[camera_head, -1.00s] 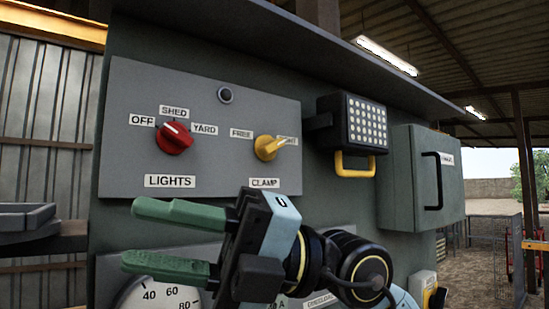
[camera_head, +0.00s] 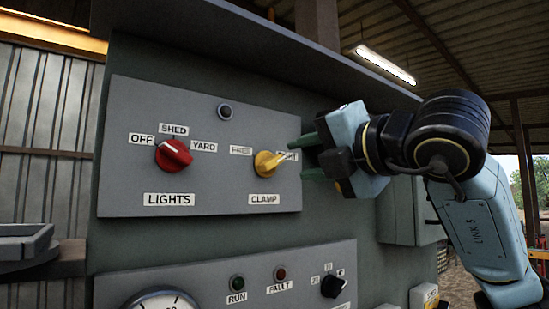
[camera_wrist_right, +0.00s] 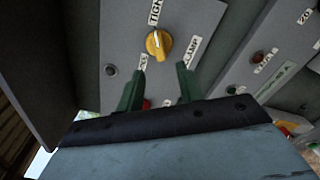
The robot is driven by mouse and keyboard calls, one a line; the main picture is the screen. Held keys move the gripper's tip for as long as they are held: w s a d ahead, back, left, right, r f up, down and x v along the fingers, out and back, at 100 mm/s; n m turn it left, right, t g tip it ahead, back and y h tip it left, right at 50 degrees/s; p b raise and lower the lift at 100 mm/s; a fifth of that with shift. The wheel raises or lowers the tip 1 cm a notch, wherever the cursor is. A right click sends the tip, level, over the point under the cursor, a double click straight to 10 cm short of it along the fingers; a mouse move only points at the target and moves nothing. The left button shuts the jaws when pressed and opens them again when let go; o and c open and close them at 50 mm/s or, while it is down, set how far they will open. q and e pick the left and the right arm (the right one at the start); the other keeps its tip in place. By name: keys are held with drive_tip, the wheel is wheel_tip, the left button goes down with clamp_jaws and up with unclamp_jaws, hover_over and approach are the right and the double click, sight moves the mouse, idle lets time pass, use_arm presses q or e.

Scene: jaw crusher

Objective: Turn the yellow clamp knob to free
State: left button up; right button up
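The yellow clamp knob (camera_head: 266,163) sits on the grey upper panel (camera_head: 130,100), above the CLAMP label (camera_head: 264,199). Its pointer aims up and right at the right-hand label, which is partly covered in the head view; FREE (camera_head: 241,151) is at its left. In the right wrist view the knob (camera_wrist_right: 158,43) lies ahead of and between the green fingers. My right gripper (camera_head: 306,158) is open and empty, its fingertips just right of the knob, apart from it. It also shows in the right wrist view (camera_wrist_right: 158,82). My left gripper is not in view.
The red lights knob (camera_head: 174,154) is left of the clamp knob. A dark round button (camera_head: 224,112) is above. A lower panel has RUN (camera_head: 237,283) and FAULT (camera_head: 280,273) lamps, a black selector (camera_head: 334,286) and a gauge (camera_head: 162,301). A grey box (camera_head: 400,225) is behind my right arm.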

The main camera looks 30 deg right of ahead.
sight(273, 164)
drive_tip(key=w+p, duration=0.1)
drive_tip(key=w, duration=0.2)
drive_tip(key=w+p, duration=0.1)
drive_tip(key=w, duration=0.1)
drive_tip(key=w+p, duration=0.1)
drive_tip(key=w, duration=0.2)
drive_tip(key=shift+w+a, duration=0.35)
clamp_jaws()
